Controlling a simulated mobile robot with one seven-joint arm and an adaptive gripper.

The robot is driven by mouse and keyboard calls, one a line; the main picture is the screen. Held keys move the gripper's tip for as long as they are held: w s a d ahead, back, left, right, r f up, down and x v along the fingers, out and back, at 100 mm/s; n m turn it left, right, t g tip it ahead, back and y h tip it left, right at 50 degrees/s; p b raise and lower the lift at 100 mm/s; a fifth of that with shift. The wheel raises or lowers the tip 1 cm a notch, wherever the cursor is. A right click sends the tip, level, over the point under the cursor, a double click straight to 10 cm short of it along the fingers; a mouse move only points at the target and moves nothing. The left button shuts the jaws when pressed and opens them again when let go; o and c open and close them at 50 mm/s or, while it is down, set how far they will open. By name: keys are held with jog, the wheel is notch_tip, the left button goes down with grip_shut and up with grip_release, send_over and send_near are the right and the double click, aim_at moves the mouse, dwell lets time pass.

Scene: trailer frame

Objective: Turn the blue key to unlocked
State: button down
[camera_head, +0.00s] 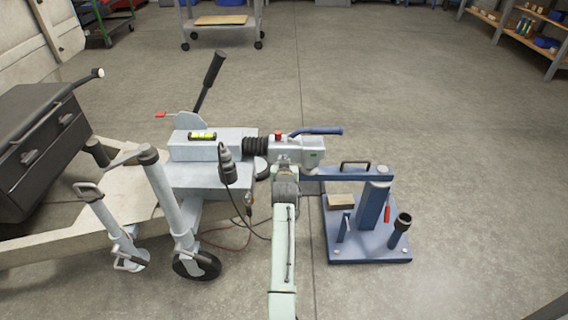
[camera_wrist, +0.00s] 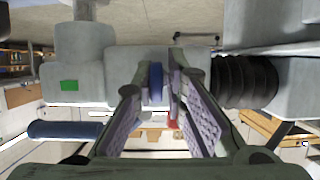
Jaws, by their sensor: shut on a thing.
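The blue key (camera_wrist: 155,83) shows edge-on in the wrist view, on the side of the grey coupling head (camera_wrist: 120,66). My gripper (camera_wrist: 162,90) has a finger on each side of it and is shut on it. In the head view my gripper (camera_head: 284,163) is at the near side of the coupling head (camera_head: 298,152), and hides the key. The key's turn position cannot be read. A green mark (camera_wrist: 68,85) shows on the head.
A black bellows (camera_head: 256,146) joins the head to the trailer frame. A blue handle (camera_head: 318,131) and a red knob (camera_head: 278,136) are on top. A blue stand (camera_head: 368,228) is at right.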

jog(key=shift+w+d+r, duration=0.15)
jog(key=shift+d+r, duration=0.2)
jog(key=shift+d, duration=0.2)
jog(key=c, duration=1.8)
grip_release()
jog(key=shift+f, duration=0.15)
jog(key=shift+o, duration=0.4)
jog(key=shift+f, duration=0.1)
jog(key=shift+a, duration=0.3)
jog(key=v, duration=0.7)
jog(key=shift+s, duration=0.35)
